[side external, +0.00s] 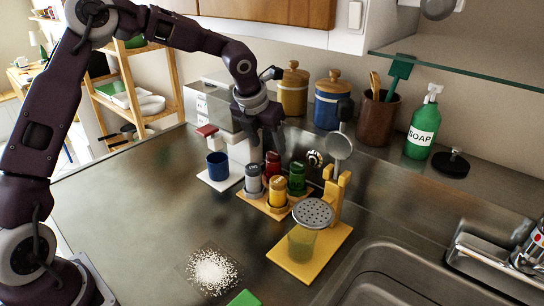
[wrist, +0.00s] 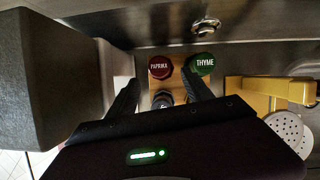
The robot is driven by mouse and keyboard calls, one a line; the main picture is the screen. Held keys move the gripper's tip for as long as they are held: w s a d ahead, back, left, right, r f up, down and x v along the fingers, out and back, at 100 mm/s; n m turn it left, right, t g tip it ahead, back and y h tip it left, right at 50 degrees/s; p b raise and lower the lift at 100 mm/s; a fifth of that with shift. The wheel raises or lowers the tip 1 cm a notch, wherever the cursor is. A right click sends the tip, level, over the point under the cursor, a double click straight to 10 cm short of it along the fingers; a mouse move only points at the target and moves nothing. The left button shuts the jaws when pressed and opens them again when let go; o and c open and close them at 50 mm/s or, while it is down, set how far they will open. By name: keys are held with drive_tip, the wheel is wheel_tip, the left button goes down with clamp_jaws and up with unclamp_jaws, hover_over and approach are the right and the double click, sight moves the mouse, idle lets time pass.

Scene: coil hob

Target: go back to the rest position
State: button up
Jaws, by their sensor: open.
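My gripper (side external: 268,152) is open and empty, pointing down just above and behind the spice jars. In the wrist view its two dark fingers (wrist: 160,88) stand apart, with jar tops visible between and beyond them. A wooden spice tray (side external: 262,206) holds a grey jar (side external: 253,180), a red jar (side external: 272,165), a yellow jar (side external: 277,191) and a green jar (side external: 296,178). In the wrist view the red lid reads PAPRIKA (wrist: 160,67) and the green lid reads THYME (wrist: 202,64). The other lids are partly hidden there.
A blue mug (side external: 217,166) stands on a white board left of the tray. A yellow stand (side external: 318,248) with a perforated shaker (side external: 313,212) is at the front right. White grains (side external: 213,271) lie on the counter. Canisters (side external: 331,102) and a soap bottle (side external: 422,128) line the back.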

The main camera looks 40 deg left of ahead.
drive_tip(key=v, duration=0.3)
drive_tip(key=shift+s+r, duration=0.2)
drive_tip(key=shift+r, duration=0.15)
drive_tip(key=s+d+r+n+y, duration=0.1)
drive_tip(key=s+r+n, duration=0.3)
drive_tip(key=s+n, duration=0.45)
drive_tip(key=s+r+n+y, duration=0.1)
drive_tip(key=s+r+n, duration=0.3)
drive_tip(key=s+n, duration=0.5)
drive_tip(key=s+d+n+t+h, duration=0.1)
drive_tip(key=s+d+n+h, duration=0.1)
drive_tip(key=s+n, duration=1.4)
drive_tip(key=shift+s+f+n+h, duration=0.35)
drive_tip(key=shift+s+f, duration=0.15)
drive_tip(key=shift+s, duration=0.35)
